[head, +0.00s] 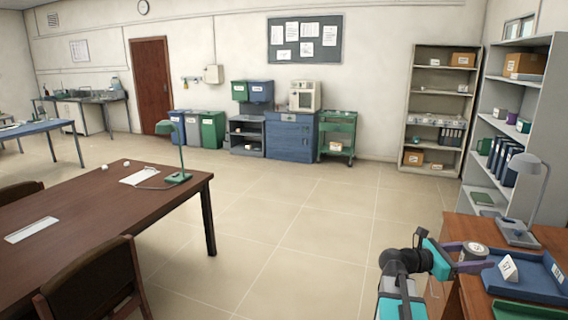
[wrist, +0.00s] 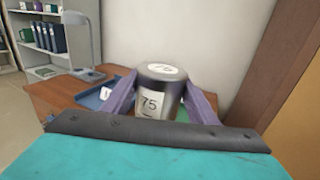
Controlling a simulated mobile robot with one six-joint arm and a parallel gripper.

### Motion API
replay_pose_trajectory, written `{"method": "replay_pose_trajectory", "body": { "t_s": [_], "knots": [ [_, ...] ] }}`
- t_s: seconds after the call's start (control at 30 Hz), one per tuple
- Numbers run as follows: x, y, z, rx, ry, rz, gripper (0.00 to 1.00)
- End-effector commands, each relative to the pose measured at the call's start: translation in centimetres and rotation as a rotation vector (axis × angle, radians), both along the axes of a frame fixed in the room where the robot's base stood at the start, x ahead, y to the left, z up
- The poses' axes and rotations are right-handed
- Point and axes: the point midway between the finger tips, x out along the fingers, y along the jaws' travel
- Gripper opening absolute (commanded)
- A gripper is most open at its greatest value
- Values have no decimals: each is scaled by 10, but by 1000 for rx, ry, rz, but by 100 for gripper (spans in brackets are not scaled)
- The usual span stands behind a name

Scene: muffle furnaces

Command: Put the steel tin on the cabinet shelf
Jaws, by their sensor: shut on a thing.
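The steel tin (wrist: 160,92) is a short grey cylinder with a white label reading 75 and a white disc on its lid. My gripper (wrist: 160,104) is shut on it, with a purple finger on each side, and the tin looks upright. In the head view my gripper (head: 472,262) holds the tin (head: 474,250) at the desk on the right; the gap below it is hard to judge. A low grey open cabinet (head: 246,134) with shelves stands at the far wall, beside a blue cabinet (head: 290,136).
The brown desk (head: 452,229) holds a blue tray (head: 540,284) with a white card (head: 508,268), a green tray (head: 515,311) and a grey lamp (head: 528,180). Shelving units (head: 411,110) stand at the right. A long table (head: 95,215) is left; open floor (head: 300,220) lies between.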

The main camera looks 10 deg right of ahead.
Motion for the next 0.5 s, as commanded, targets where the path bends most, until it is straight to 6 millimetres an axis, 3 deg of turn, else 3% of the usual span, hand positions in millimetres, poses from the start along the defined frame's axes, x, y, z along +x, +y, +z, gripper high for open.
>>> {"method": "replay_pose_trajectory", "body": {
  "t_s": [0.27,0.5],
  "knots": [
    [-30,-15,2,-2,-1,-15,25],
    [-28,-11,3,-2,0,-12,25]
  ]
}}
